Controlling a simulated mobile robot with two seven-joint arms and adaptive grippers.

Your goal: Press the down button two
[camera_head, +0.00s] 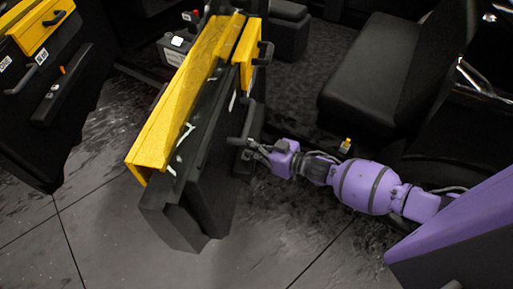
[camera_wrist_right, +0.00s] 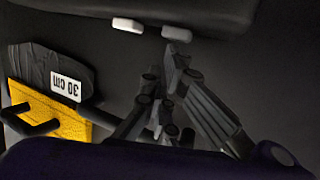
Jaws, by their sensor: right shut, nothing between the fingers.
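My right gripper (camera_head: 254,147) is at the inner side of the yellow-and-black car door (camera_head: 166,125). In the right wrist view my right gripper (camera_wrist_right: 172,48) is shut and empty. Its tips are just below a grey button (camera_wrist_right: 177,33) on a dark armrest-like panel (camera_wrist_right: 200,12). Touching or slightly apart, I cannot tell. A whiter button (camera_wrist_right: 128,25) sits to the left of the grey one. No marking tells me which is the down button. The buttons are not distinguishable in the head view. My left gripper is not in view.
A black seat (camera_head: 365,75) stands at the upper right. Another door (camera_head: 62,88) stands at the left. Grey floor (camera_head: 105,235) is clear in front.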

